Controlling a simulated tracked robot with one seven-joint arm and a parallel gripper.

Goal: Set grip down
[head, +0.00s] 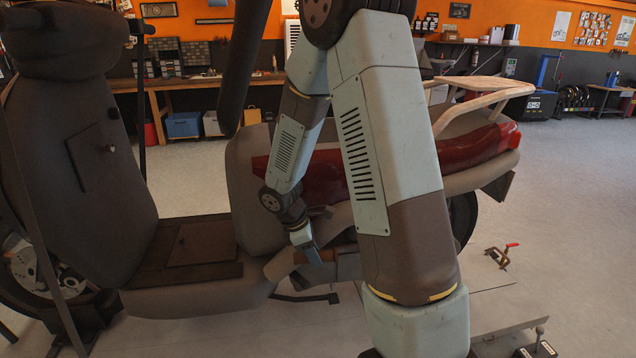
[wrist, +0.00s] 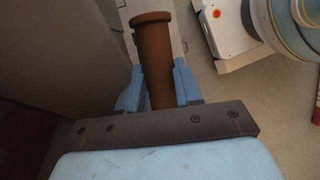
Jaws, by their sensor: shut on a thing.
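The grip is a brown tube with a flared rim (wrist: 155,45) in the wrist view. My gripper (wrist: 157,88) is shut on it, with one blue finger on each side. The grip's lower end is hidden behind the dark palm bar. A small brown piece of the grip (head: 327,256) shows there. I cannot tell whether the grip touches anything else.
A large grey and red scooter (head: 190,295) fills the left and middle. A red-handled clamp (head: 498,257) lies on the floor at right. A metal plate with a lever (head: 538,340) is at lower right. A workbench (head: 185,85) stands at the back. The right floor is mostly open.

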